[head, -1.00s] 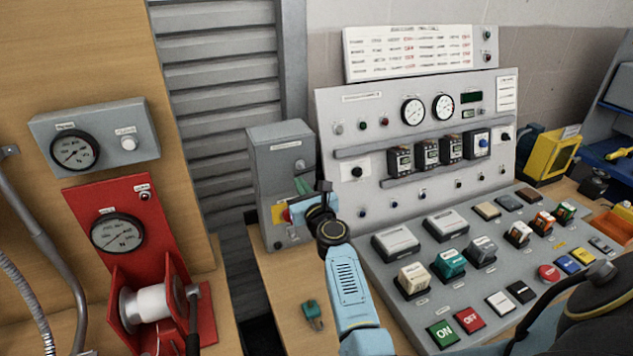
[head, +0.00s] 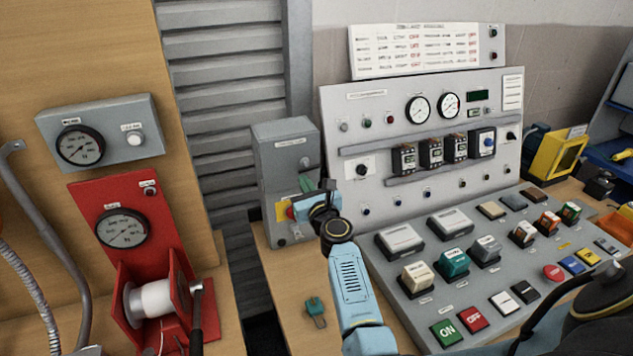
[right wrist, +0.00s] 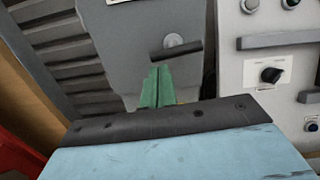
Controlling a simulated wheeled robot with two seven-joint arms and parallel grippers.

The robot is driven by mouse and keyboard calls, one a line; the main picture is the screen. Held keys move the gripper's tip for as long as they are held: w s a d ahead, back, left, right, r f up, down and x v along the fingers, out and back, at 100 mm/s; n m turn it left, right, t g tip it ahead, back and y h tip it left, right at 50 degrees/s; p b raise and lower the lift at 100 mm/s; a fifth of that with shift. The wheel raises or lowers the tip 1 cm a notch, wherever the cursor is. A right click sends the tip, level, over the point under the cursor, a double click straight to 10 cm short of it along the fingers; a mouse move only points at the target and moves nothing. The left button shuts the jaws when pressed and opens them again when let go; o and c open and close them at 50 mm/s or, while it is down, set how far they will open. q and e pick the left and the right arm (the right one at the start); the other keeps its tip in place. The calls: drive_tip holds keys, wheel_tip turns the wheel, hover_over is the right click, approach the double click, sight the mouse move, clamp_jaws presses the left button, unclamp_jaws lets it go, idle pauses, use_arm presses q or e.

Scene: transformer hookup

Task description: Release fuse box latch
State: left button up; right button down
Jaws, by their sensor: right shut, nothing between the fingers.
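The fuse box (head: 268,160) is a grey metal cabinet standing left of the control panel. Its latch is a dark bar on a round grey boss; it shows clearly in the right wrist view (right wrist: 178,50), lying nearly level, slightly tilted. My right gripper (head: 307,184) has green fingers and is in front of the box. In the right wrist view its fingers (right wrist: 157,87) are together and empty, their tips just below the left half of the latch bar. I cannot tell whether they touch it. My left gripper is not in view.
The sloped control panel (head: 372,115) with switches and buttons stands close on the right. A red winch stand (head: 98,205) with a gauge is at left. A small green key-like object (head: 315,307) lies on the wooden bench (head: 283,283). A slatted shutter (head: 222,100) is behind.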

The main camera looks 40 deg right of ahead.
drive_tip(key=s+a+f+b, duration=0.2)
drive_tip(key=s+f, duration=0.2)
drive_tip(key=s, duration=0.6)
drive_tip(key=shift+s, duration=0.35)
drive_tip(key=shift+f, duration=0.15)
